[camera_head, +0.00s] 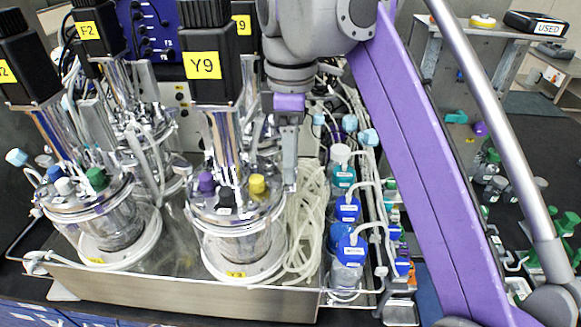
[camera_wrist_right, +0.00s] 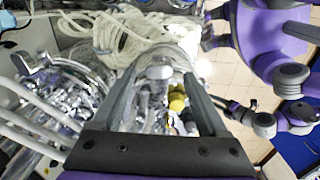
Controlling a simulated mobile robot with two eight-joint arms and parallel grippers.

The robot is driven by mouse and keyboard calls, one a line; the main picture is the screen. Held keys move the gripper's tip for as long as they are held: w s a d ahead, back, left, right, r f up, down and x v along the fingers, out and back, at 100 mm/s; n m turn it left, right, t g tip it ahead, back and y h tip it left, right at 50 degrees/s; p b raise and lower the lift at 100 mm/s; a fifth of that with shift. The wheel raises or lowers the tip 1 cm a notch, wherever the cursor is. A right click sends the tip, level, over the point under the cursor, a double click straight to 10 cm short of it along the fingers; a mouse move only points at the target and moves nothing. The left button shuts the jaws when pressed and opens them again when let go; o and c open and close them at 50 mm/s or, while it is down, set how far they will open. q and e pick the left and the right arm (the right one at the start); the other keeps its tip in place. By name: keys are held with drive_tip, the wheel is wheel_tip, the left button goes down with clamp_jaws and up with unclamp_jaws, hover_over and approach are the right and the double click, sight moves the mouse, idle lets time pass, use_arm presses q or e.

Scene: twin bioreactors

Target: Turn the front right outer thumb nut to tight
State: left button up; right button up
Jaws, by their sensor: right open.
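The front right bioreactor (camera_head: 243,232) is a glass vessel with a metal head plate and a black motor (camera_head: 211,63) labelled Y9. Its lid carries a yellow cap (camera_head: 257,184) and a purple cap (camera_head: 206,182). My right gripper (camera_head: 289,184) points down beside the lid's right edge, close to the yellow cap. In the right wrist view its two grey fingers stand apart (camera_wrist_right: 163,77), with shiny lid fittings and the yellow cap (camera_wrist_right: 177,102) showing between them. The outer thumb nut is too small to make out with certainty. My left gripper does not show.
A second bioreactor (camera_head: 105,222) stands at the left on the same metal tray (camera_head: 190,292). Coiled white tubing (camera_head: 306,225) lies right of the Y9 vessel. Blue-capped bottles (camera_head: 348,208) with tubes stand further right. Tall motors and hoses crowd the lid.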

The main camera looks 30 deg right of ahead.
drive_tip(key=shift+f, duration=0.9)
drive_tip(key=shift+w, duration=0.1)
drive_tip(key=shift+c, duration=0.3)
clamp_jaws()
